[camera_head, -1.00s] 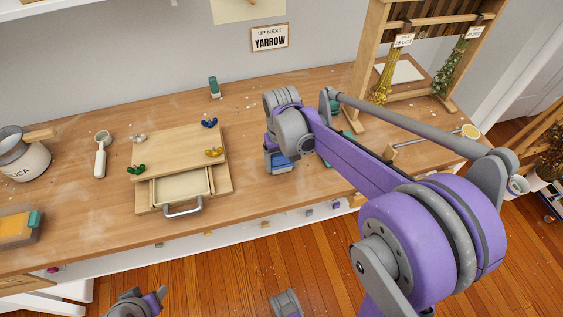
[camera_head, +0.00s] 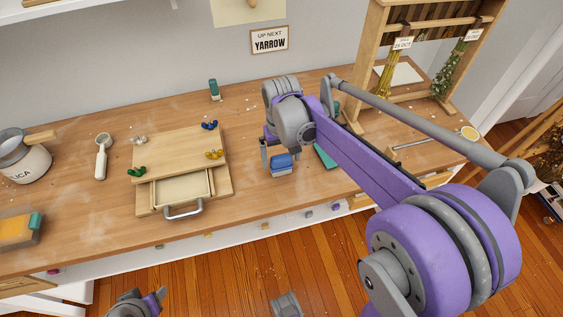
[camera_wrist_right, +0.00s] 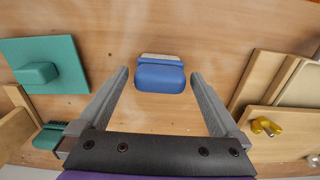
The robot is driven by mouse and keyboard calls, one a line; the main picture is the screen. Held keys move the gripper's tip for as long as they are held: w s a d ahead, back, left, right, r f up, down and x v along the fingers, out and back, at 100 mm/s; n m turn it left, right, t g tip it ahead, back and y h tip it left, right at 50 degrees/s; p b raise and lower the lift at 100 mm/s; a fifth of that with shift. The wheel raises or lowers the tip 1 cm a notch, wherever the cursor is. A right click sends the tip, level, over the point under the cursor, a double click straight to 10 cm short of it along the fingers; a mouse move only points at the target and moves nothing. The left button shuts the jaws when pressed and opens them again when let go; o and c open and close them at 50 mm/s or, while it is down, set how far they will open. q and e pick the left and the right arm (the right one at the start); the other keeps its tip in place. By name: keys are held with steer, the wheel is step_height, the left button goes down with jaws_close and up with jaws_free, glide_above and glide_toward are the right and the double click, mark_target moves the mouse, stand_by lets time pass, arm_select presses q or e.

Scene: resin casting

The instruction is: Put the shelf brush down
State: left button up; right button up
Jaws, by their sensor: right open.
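The shelf brush (camera_head: 281,165), blue with a pale bristle edge, lies on the wooden bench right of the wooden mould boards. In the right wrist view the brush (camera_wrist_right: 160,77) sits between and just beyond my open fingertips, with bare wood visible on both sides. My right gripper (camera_wrist_right: 160,92) is open and empty above it, its fingers apart from the brush. In the head view my right gripper (camera_head: 279,146) is partly hidden by its own wrist.
Stacked wooden boards (camera_head: 183,145) with a drawer-like tray (camera_head: 181,187) and coloured wing knobs stand left of the brush. A teal plate with a block (camera_wrist_right: 45,68) lies on its other side. A drying rack (camera_head: 366,60) stands at the back right. The bench's front edge is close.

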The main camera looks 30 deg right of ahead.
mark_target(281, 157)
step_height(281, 157, up, 8)
steer(key=shift+f+p, duration=0.1)
steer(key=shift+p, duration=0.3)
steer(key=shift+s+r, duration=0.1)
steer(key=shift+r, duration=0.1)
steer(key=s+a+f+n+t, duration=0.1)
steer(key=s+a+f+t, duration=0.1)
steer(key=s+f, duration=0.3)
steer(key=s+a+f+n+t, duration=0.1)
steer(key=s+a+f+t, duration=0.2)
steer(key=s, duration=0.8)
step_height(281, 157, down, 2)
steer(key=shift+s+a+f+n, duration=0.1)
steer(key=shift+s+a+n, duration=0.25)
steer(key=shift+a, duration=0.55)
step_height(281, 157, up, 7)
steer(key=w+p, duration=0.1)
steer(key=p, duration=0.5)
steer(key=shift+w, duration=0.2)
